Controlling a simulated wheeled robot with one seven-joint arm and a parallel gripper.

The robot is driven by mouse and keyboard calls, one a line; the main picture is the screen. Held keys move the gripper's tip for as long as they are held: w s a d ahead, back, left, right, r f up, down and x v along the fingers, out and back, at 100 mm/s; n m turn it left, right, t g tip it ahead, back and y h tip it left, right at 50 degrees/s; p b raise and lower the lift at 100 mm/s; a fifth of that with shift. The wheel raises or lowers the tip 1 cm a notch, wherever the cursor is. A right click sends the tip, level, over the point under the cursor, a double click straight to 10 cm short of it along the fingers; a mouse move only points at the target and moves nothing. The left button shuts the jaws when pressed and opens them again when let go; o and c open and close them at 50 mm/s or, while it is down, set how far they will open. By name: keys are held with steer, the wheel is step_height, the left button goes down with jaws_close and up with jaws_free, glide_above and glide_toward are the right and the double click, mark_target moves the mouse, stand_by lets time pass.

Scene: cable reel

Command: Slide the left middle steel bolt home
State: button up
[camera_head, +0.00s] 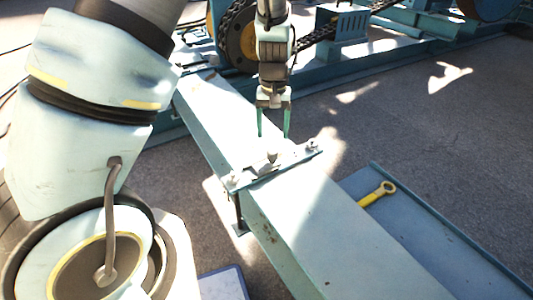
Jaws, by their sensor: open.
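My gripper (273,122) points straight down with its two green fingers apart and empty. It hangs above the pale green beam, just beyond a metal cross plate (285,166). Steel bolts stand on this plate: one at its left end (233,179), one near the middle (271,157) and one at its right end (312,145). The middle one lies just below and in front of the fingers, and I see no contact. Bright glare on the beam blurs the bolts, so I cannot tell how deep each sits or which is the left middle one.
The pale green beam (340,240) runs from upper left to lower right. A yellow ring-ended tool (378,194) lies on a blue-green tray (420,233) at the right. A chain and sprocket (240,38) and blue machine frame (375,58) stand behind. Grey floor is free at the right.

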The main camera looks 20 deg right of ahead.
mark_target(272, 151)
step_height(272, 151, down, 8)
steer(key=shift+f+b, duration=0.15)
steer(key=shift+b, duration=0.35)
jaws_close()
stand_by(0.4)
stand_by(0.8)
